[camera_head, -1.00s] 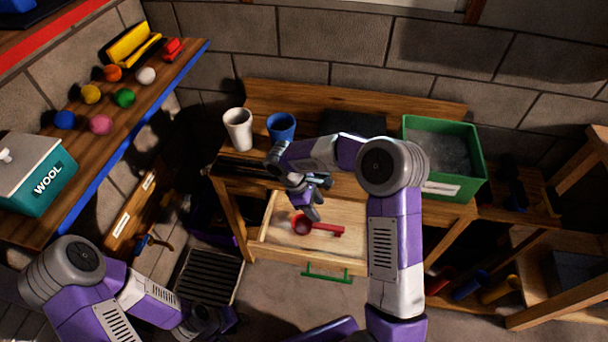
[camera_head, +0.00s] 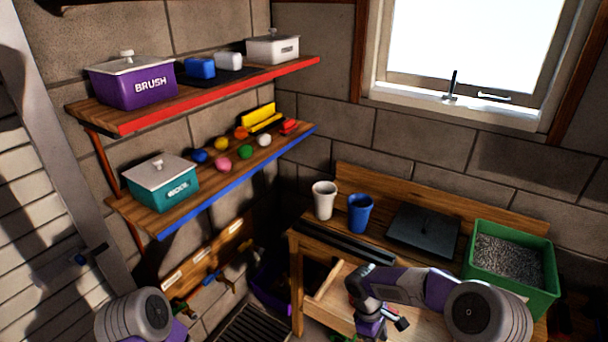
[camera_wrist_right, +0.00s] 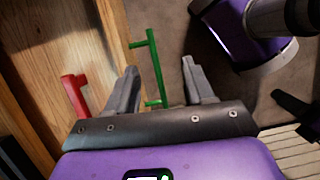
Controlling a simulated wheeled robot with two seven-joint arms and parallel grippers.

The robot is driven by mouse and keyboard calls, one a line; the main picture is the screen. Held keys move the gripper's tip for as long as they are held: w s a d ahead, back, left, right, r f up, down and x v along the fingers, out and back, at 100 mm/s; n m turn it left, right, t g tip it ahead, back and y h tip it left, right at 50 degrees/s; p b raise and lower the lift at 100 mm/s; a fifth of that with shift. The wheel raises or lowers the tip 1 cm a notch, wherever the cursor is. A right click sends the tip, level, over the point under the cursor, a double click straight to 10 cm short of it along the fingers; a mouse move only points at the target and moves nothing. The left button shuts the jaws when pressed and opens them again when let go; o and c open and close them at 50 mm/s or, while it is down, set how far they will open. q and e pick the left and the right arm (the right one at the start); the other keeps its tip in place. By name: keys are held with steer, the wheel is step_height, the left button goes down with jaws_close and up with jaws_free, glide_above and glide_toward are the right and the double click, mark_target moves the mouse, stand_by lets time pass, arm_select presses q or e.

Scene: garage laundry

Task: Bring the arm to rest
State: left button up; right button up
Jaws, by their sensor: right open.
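My right arm reaches in from the lower right of the head view, bent over the wooden workbench. Its gripper (camera_head: 388,325) hangs at the bench's front, above the open drawer (camera_head: 325,305). The drawer's green handle (camera_wrist_right: 154,70) shows beyond the fingers, and a red tool (camera_wrist_right: 74,95) lies in the drawer to the left. My left arm shows only as a rounded joint at the lower left of the head view; its gripper is out of sight there.
A white cup (camera_head: 324,200), a blue cup (camera_head: 360,213), a dark flat panel (camera_head: 423,230) and a green bin (camera_head: 545,300) of grey material stand on the bench. Left, a blue-edged shelf (camera_head: 225,203) holds balls and a teal box (camera_head: 165,185); a red-edged shelf (camera_head: 190,100) is above.

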steer(key=s+a+f+m+y, duration=0.6)
steer(key=s+a+f+y, duration=0.1)
steer(key=s+a+f, duration=0.4)
arm_select(q)
steer(key=shift+w+f, duration=0.15)
steer(key=shift+w, duration=0.4)
arm_select(e)
steer(key=s+d+f+m+t, duration=0.1)
steer(key=s+f+m+t, duration=0.2)
steer(key=m, duration=0.5)
step_height(320, 180, down, 2)
steer(key=shift+s+d+f, duration=0.1)
steer(key=shift+s+d, duration=0.2)
steer(key=shift+s, duration=0.6)
